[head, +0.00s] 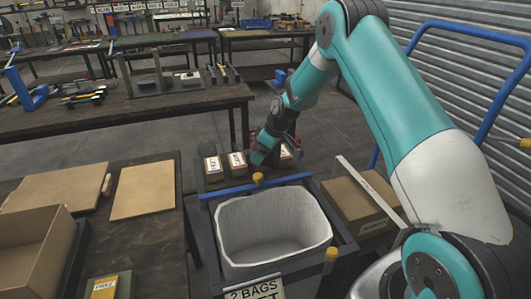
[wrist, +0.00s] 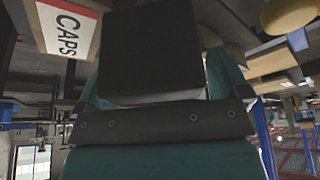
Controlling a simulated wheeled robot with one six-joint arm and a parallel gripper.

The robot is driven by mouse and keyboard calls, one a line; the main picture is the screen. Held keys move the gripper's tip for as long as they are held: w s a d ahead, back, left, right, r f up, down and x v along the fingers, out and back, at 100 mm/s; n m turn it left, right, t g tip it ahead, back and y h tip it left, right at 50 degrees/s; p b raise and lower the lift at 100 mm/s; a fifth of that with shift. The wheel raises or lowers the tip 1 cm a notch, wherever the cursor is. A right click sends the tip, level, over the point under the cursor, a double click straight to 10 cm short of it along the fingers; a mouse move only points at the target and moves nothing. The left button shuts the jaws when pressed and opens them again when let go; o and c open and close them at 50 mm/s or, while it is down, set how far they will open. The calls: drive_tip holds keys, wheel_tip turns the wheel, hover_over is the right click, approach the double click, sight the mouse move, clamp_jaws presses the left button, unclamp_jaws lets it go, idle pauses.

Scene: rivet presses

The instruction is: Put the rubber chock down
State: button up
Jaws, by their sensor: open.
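My gripper (head: 262,157) reaches down by the small labelled boxes behind the white-lined bin; it is open. In the wrist view a plain black block (wrist: 150,55) fills the upper middle, close to the camera, against a dark bolted bar and teal parts of mine. It may be the rubber chock, but I cannot tell for sure. Whether it touches a jaw or rests on anything is hidden. In the head view my arm covers the spot under the gripper, and no chock stands out there.
A box marked CAPS (wrist: 65,28) is close in the wrist view. Small labelled boxes (head: 213,168) flank the gripper. A white-lined bin (head: 274,225), a blue bar (head: 255,187) and a cardboard box (head: 358,204) stand nearer. A dark workbench (head: 150,235) is at left.

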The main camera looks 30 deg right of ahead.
drive_tip(key=shift+w+f, duration=0.1)
drive_tip(key=shift+f, duration=0.05)
drive_tip(key=c, duration=1.1)
drive_tip(key=shift+c, duration=0.9)
